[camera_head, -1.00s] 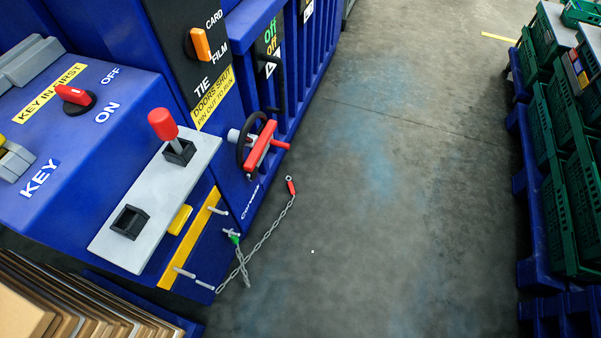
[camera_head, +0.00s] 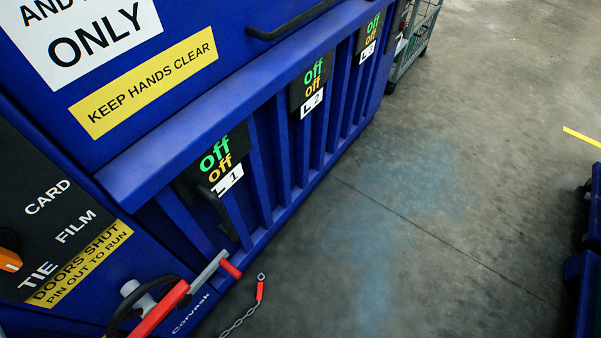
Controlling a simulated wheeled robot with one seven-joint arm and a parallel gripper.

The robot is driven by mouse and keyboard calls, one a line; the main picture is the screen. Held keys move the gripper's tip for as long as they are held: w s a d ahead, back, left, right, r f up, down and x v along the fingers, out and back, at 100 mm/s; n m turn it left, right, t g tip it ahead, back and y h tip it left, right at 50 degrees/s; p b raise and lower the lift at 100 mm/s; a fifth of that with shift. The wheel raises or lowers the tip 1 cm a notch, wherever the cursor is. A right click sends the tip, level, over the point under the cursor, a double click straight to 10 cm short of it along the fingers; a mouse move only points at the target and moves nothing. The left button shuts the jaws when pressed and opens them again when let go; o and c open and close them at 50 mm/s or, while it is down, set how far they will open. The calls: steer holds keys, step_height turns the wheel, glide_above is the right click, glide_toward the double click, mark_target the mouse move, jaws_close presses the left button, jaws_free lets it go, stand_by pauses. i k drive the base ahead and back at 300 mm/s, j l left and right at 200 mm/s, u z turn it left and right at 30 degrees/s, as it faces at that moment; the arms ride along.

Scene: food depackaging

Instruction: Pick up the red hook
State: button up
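A small red piece with a metal ring at its top (camera_head: 260,289) lies at the end of a grey chain (camera_head: 238,323), over the floor beside the blue machine. I cannot tell for sure whether it is the red hook; no other plain hook shape shows. To its left, a red bar (camera_head: 160,310) sits across a black handwheel (camera_head: 122,318) on the machine. A grey lever with a red grip (camera_head: 230,268) sticks out just above. The lower part of the chain is cut off by the picture's bottom edge. My gripper is not in view.
The blue machine (camera_head: 145,172) fills the left, with black panels reading "off" (camera_head: 222,160) and a black handle (camera_head: 290,22). A grey wire cart (camera_head: 415,40) stands at the back. Blue pallets (camera_head: 583,290) edge the right. The grey floor (camera_head: 430,200) between is clear.

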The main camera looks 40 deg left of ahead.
mark_target(260, 284)
steer(key=i, duration=1.9)
steer(key=i+u, duration=0.25)
steer(key=u, duration=0.15)
steer(key=i+l+u, duration=0.15)
steer(key=u, duration=0.25)
steer(key=i+l+u, duration=0.2)
steer(key=u, duration=0.2)
steer(key=i+u, duration=0.1)
steer(key=u, duration=3.45)
